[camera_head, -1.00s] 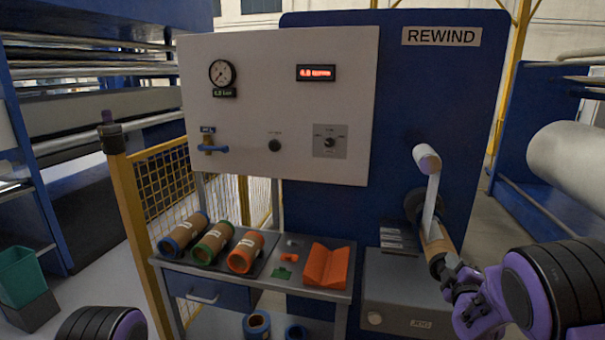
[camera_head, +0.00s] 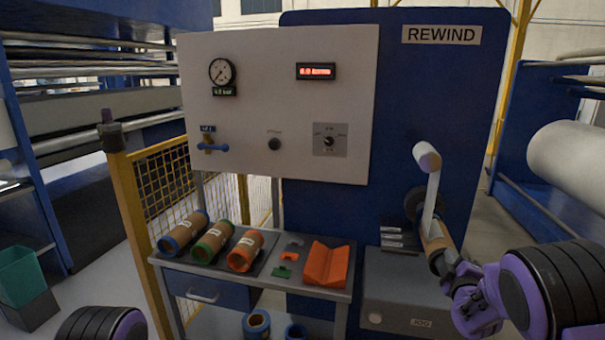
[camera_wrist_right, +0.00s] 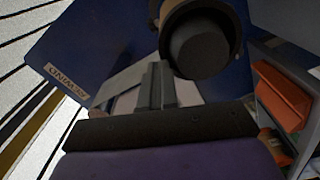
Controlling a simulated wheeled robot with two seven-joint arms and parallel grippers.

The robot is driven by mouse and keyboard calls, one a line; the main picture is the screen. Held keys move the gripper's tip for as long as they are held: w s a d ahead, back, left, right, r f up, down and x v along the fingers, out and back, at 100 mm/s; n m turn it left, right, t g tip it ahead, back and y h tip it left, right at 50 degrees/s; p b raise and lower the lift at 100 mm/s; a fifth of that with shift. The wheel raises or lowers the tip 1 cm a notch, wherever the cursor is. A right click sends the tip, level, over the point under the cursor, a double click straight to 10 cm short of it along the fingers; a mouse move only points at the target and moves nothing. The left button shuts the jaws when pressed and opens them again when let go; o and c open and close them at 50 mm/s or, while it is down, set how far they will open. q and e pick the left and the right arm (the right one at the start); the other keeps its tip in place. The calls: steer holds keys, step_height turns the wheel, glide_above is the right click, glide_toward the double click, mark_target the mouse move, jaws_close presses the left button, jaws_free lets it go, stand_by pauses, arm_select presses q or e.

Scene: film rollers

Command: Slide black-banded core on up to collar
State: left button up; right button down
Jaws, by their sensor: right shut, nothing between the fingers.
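The brown core with its black-banded near end (camera_head: 436,248) sits around the shaft on the blue rewind machine. A dark round part, which looks like the collar (camera_head: 416,203), is behind it, partly hidden by the white web. I cannot tell whether they touch. My right gripper (camera_head: 456,272) is shut and empty, close to the core's near end.
Blue, green and orange-ended cores (camera_head: 212,241) lie on a dark mat on the bench. An orange V-shaped cradle (camera_head: 326,265) stands at their right. A grey box with a JOG label (camera_head: 395,290) is below the shaft. A white film strip (camera_head: 431,200) hangs from a roller (camera_head: 427,156).

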steer(key=shift+w, duration=0.15)
steer(key=shift+w+d, duration=0.1)
steer(key=shift+w, duration=0.3)
steer(key=shift+w+b, duration=0.15)
steer(key=shift+b, duration=0.2)
steer(key=shift+w+d, duration=0.15)
steer(key=shift+w, duration=0.3)
steer(key=shift+w+b, duration=0.15)
steer(key=shift+b, duration=0.2)
steer(key=shift+w+d+r, duration=0.1)
steer(key=shift+r, duration=0.4)
